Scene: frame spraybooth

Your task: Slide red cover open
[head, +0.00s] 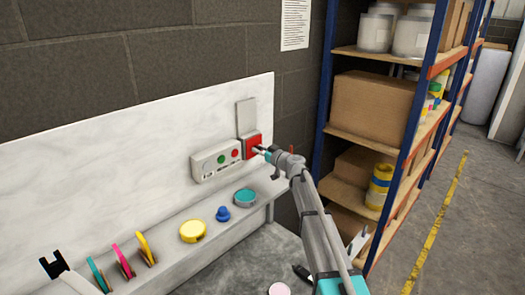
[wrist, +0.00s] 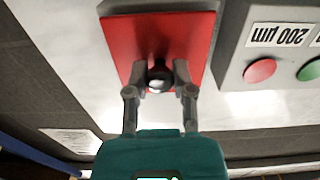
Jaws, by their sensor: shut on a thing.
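The red cover (head: 251,144) is a flat red plate on the white backboard, right of the control box. A grey plate (head: 246,115) is directly above it in the head view. In the wrist view the red cover (wrist: 152,45) fills the upper middle, with a dark round knob (wrist: 160,77) on it. My gripper (wrist: 160,80) has one finger on each side of the knob and is shut on it. In the head view my gripper (head: 264,150) reaches the cover from the right and hides part of it. What lies behind the cover is hidden.
A control box (head: 216,159) with green and red buttons is close left of the cover. A ledge below holds a teal lid (head: 245,197), a blue knob-like piece (head: 223,213) and a yellow disc (head: 192,231). A shelf rack (head: 381,130) stands to the right.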

